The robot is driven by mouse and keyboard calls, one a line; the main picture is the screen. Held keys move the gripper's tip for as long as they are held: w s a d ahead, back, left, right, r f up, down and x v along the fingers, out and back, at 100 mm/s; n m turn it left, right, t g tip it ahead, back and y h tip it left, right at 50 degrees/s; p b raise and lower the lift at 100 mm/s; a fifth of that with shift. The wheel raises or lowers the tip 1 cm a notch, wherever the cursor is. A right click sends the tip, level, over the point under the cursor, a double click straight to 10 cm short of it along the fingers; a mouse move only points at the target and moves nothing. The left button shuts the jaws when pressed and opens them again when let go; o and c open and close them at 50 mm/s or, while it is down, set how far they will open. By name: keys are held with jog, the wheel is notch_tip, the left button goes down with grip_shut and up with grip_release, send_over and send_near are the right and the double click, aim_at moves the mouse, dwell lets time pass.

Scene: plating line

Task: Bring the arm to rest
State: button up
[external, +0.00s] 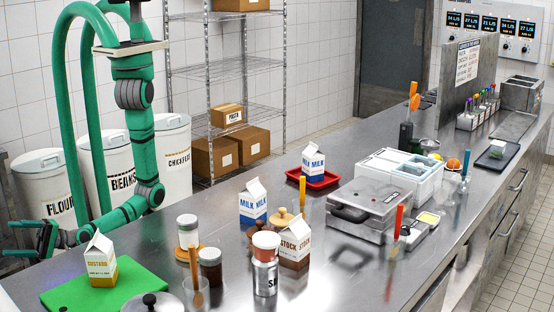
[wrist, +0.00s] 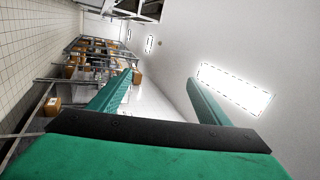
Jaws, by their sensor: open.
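My arm is green and hangs down at the left of the external view. Its elbow is bent and its lower part reaches left, low beside the counter's far left end. My gripper (external: 22,238) is at the left edge of that view, to the left of the mustard carton (external: 101,266) and apart from it. In the wrist view my gripper (wrist: 160,90) shows two green fingers spread wide with nothing between them. That view is turned sideways and looks past the fingers at a wall, shelves and a ceiling light.
The mustard carton stands on a green board (external: 143,291). Jars, milk cartons (external: 252,201) and a stock carton (external: 295,243) crowd the steel counter (external: 340,285). White bins (external: 108,172) stand behind my arm. A wire shelf (external: 226,73) holds boxes.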

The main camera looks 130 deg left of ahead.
jog(key=s+a+f+m+t, duration=0.1)
jog(key=s+a, duration=0.2)
jog(key=a, duration=0.6)
jog(key=s+a+f+t, duration=0.15)
jog(key=s+a, duration=0.25)
jog(key=a, duration=0.6)
jog(key=s+a+r+t+y, duration=0.1)
jog(key=s+a+r+t, duration=0.2)
jog(key=a, duration=0.4)
jog(key=s+a+r+t, duration=0.1)
jog(key=a+r+t, duration=0.35)
jog(key=a, duration=0.25)
jog(key=w+a+f+n+t+y, duration=0.3)
jog(key=w+n+y, duration=0.3)
jog(key=w+n, duration=0.25)
jog(key=w+a+f+n+t+y, duration=0.25)
jog(key=w+n+y, duration=0.25)
jog(key=w+n, duration=0.35)
jog(key=w+a+f+n+y, duration=0.1)
jog(key=w+a+n+y, duration=0.2)
jog(key=a+n+y, duration=0.2)
jog(key=w+a+f+n+g+y, duration=0.1)
jog(key=w+a+n+y, duration=0.2)
jog(key=a+n, duration=0.9)
jog(key=n+y, duration=0.1)
jog(key=y, duration=0.1)
jog(key=shift+w+f+y, duration=0.2)
jog(key=shift+y, duration=0.2)
jog(key=shift+g, duration=0.25)
